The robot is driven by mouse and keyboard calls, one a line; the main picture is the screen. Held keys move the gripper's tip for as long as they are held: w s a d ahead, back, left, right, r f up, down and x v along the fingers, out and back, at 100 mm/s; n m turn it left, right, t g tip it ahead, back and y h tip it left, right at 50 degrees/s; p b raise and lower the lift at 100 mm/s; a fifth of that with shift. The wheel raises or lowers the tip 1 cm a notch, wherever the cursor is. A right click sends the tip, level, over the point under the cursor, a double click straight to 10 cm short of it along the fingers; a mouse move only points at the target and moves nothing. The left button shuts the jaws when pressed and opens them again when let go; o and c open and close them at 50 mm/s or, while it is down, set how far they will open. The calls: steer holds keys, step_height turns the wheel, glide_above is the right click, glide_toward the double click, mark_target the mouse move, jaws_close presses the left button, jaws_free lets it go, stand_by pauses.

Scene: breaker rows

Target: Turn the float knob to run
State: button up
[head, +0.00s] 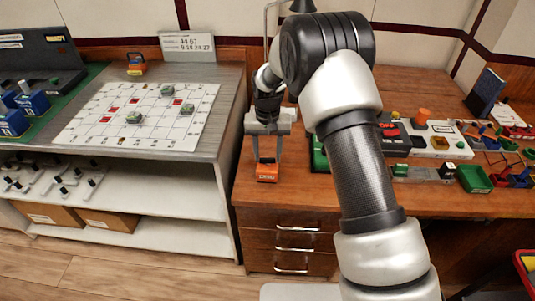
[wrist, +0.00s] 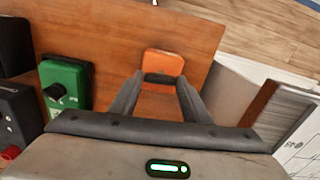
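My gripper (head: 267,158) points down over the left end of the wooden desk. Its two fingers are apart, and they also show in the wrist view (wrist: 161,76). Between and just past the fingertips is a small orange box (head: 267,173) with a pale label too small to read. In the wrist view the orange box (wrist: 164,61) carries a dark bar-like part (wrist: 160,78) lying across between the tips. I cannot tell whether the fingers touch it. A green box (wrist: 65,84) with a round black knob (wrist: 55,92) stands to the left. No float label is legible.
The desk (head: 262,200) is bare around the orange box. Several coloured switch boxes and a white panel (head: 440,140) crowd its right side. A grey table with a white grid board (head: 150,105) stands left, with another orange box (head: 136,65) behind the board.

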mark_target(268, 158)
steer(key=o, duration=0.3)
steer(key=shift+r, duration=0.1)
step_height(268, 158, up, 17)
steer(key=shift+r+p, duration=0.1)
steer(key=shift+p, duration=0.7)
steer(key=shift+r, duration=0.1)
